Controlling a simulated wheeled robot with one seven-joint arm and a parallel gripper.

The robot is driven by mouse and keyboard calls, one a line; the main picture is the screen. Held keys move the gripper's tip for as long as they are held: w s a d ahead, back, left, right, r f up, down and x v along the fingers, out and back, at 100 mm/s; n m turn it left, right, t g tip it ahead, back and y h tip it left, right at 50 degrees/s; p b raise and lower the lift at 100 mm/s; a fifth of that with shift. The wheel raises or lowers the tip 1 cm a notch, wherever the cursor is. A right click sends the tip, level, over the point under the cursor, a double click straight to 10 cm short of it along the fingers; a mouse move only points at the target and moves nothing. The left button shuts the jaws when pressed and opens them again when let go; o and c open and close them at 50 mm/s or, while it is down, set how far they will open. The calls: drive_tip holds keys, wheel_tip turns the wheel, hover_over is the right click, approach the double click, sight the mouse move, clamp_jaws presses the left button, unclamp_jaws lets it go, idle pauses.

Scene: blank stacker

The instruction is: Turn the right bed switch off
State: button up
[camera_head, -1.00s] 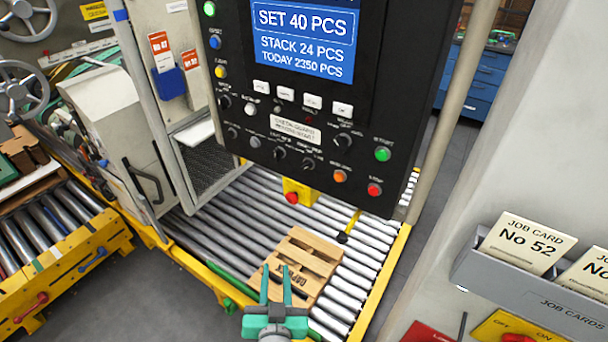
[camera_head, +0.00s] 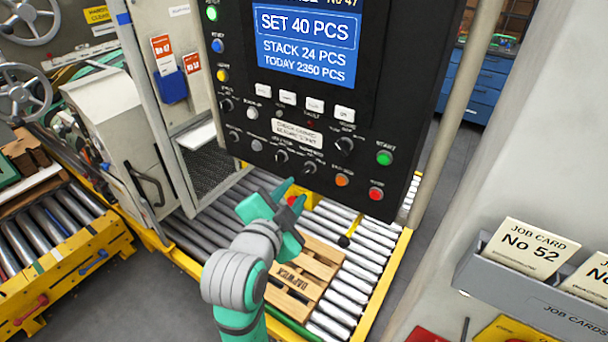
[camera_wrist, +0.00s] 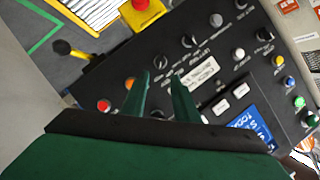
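The black control panel (camera_head: 325,125) carries a lower row of rotary switches. Two dark ones there (camera_head: 281,156) (camera_head: 309,167) stand left of the orange button (camera_head: 342,180). Their labels are too small to read, so I cannot tell which is the right bed switch. In the wrist view two dark switches (camera_wrist: 188,40) (camera_wrist: 157,60) show beyond the fingertips. My gripper (camera_head: 293,192) is in front of and below the panel's lower edge. In the wrist view my gripper (camera_wrist: 161,75) has its fingers apart with nothing between them.
A red button (camera_head: 376,193) and a green button (camera_head: 385,158) are at the panel's right. A red stop button on a yellow box (camera_head: 310,198) is below the panel. A wooden pallet (camera_head: 310,270) lies on the rollers. The job card rack (camera_head: 535,290) is at right.

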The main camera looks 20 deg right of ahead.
sight(307, 172)
drive_tip(key=x, duration=1)
drive_tip(key=shift+w+d, duration=0.1)
drive_tip(key=shift+w, duration=0.15)
clamp_jaws()
